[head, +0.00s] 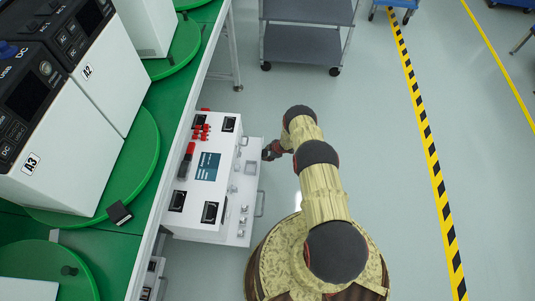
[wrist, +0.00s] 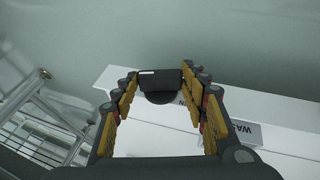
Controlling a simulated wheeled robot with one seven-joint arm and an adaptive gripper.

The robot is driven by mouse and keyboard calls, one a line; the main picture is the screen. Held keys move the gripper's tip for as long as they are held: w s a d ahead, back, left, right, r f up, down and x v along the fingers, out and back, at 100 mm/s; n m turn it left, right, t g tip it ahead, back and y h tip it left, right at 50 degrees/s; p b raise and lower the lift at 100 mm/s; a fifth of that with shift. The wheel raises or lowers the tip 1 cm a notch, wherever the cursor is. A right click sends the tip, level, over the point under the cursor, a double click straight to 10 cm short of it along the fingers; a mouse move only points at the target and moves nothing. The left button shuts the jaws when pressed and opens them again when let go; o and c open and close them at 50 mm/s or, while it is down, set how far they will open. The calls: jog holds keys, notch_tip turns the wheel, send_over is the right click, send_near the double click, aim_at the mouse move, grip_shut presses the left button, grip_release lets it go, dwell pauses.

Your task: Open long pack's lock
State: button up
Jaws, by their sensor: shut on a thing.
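A white box-like unit with gauges and a blue screen (head: 207,167) stands beside the green line in the head view; I take it for the long pack, but cannot be sure. My gripper (head: 272,150) is at its right side. In the wrist view my gripper (wrist: 161,77) is shut on a black, rounded piece (wrist: 160,95) held between its fingertips. This piece lies against the edge of a white surface (wrist: 125,78); it looks like a lock part, but its full shape is hidden. A grey label with partly hidden letters (wrist: 245,132) shows to the right of the fingers.
Green turntables (head: 137,165) with white machines (head: 75,140) fill the left. A grey two-shelf cart (head: 305,45) stands at the back. The floor to the right is clear up to a yellow-black stripe (head: 420,120). A metal frame (wrist: 45,115) shows at left in the wrist view.

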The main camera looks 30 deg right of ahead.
jog(key=shift+s+a+r+t+h+p, duration=0.1)
jog(key=shift+s+t+h+p, duration=0.2)
jog(key=shift+p, duration=0.9)
jog(key=shift+w+t+p, duration=0.1)
jog(key=shift+t+p, duration=0.4)
jog(key=shift+p, duration=0.3)
jog(key=shift+s+a+f+n+t+h+p, duration=0.2)
jog(key=shift+f+n+t+h+p, duration=0.15)
jog(key=shift+t+h+p, duration=0.4)
jog(key=shift+s+f+n+t+h, duration=0.1)
jog(key=shift+f+n+t+h, duration=0.15)
jog(key=shift+t, duration=0.5)
jog(key=t+b, duration=0.1)
jog(key=t+h+b, duration=0.1)
jog(key=b, duration=0.1)
jog(key=shift+s+a+f+n, duration=0.1)
jog(key=shift+f+n, duration=0.25)
jog(key=shift+n, duration=0.05)
jog(key=shift+a+n+t+h+b, duration=0.1)
jog(key=shift+n+t+h+b, duration=0.35)
jog(key=shift+t+b, duration=0.85)
jog(key=shift+t+h, duration=0.25)
jog(key=shift+t, duration=0.05)
jog(key=shift+r, duration=0.1)
